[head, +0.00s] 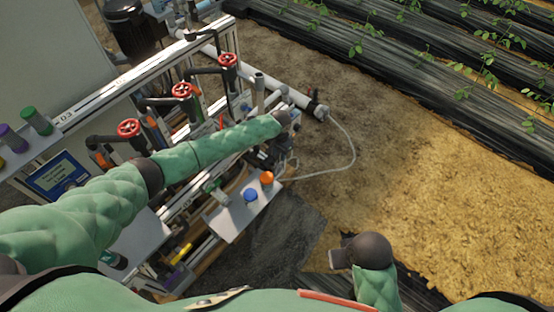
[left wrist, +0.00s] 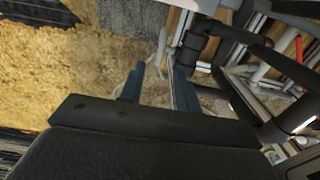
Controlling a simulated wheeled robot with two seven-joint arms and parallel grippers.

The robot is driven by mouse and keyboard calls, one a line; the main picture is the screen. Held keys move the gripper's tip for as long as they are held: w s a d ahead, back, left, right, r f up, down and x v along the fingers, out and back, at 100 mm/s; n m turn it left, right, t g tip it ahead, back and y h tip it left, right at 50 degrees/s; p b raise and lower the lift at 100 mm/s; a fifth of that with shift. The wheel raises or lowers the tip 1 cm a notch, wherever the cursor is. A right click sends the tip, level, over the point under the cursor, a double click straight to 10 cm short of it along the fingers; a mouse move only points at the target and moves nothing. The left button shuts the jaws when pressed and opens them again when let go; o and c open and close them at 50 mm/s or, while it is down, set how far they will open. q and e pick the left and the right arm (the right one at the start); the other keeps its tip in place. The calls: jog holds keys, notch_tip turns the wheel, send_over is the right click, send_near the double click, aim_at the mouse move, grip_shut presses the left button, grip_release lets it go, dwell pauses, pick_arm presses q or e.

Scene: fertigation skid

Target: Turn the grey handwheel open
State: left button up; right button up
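My left arm reaches across the skid, and its gripper (head: 288,115) is at the skid's far right end, near the white pipe and its fittings. In the left wrist view the two dark blue fingers of my left gripper (left wrist: 157,85) stand apart with a gap between them. Nothing is clearly held; a thin pale pipe or hose (left wrist: 162,48) shows beyond the gap. I cannot make out a grey handwheel for certain; a small grey round part (head: 283,90) shows just behind the gripper. My right arm's dark joint shows low in the head view; its fingers cannot be seen.
Red handwheels (head: 228,60), (head: 182,90) and (head: 128,128) stand in a row on the skid. A small panel (head: 225,222) carries a blue knob (head: 250,195) and an orange knob (head: 266,178). A pale hose (head: 354,150) loops over the open soil. Black pipes (left wrist: 260,42) lie right of the fingers.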

aim_at(278, 164)
pick_arm(q)
jog(key=shift+w+f+p, duration=0.1)
jog(key=shift+f+p, duration=0.2)
jog(key=shift+f, duration=3.55)
grip_shut()
jog(key=shift+a, duration=0.1)
